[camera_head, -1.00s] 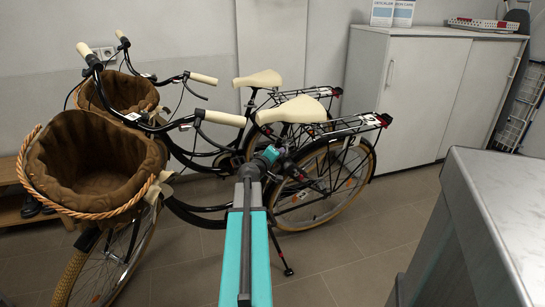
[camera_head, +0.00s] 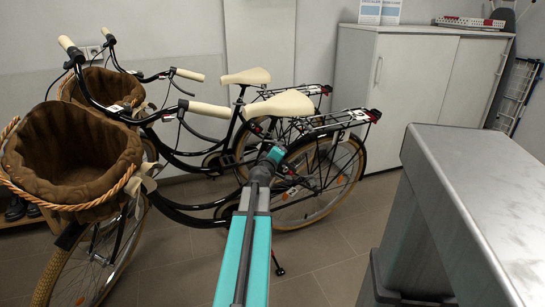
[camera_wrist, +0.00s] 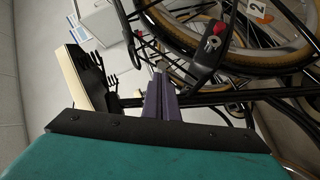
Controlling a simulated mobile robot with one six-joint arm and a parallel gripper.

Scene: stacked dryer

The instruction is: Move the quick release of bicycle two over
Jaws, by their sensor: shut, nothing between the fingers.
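Two black city bicycles with cream saddles and grips stand side by side, the near one (camera_head: 210,205) in front of the far one (camera_head: 212,157). In the wrist view a label reading "2" (camera_wrist: 257,9) sits by a wheel at the upper right. A black part with a red knob (camera_wrist: 219,29) is near it; I cannot tell whether it is the quick release. My gripper (camera_wrist: 161,84) is shut and empty, pointing among the bicycle frames, apart from the red knob. In the head view my arm reaches toward the near bicycle's rear wheel, and the fingertips cannot be made out.
A large brown basket (camera_head: 70,160) hangs on the near bicycle's front. A cream saddle (camera_wrist: 72,85) lies left of my gripper in the wrist view. A grey counter (camera_head: 480,190) stands close on the right. A white cabinet (camera_head: 410,80) is behind. Floor is clear between bicycles and counter.

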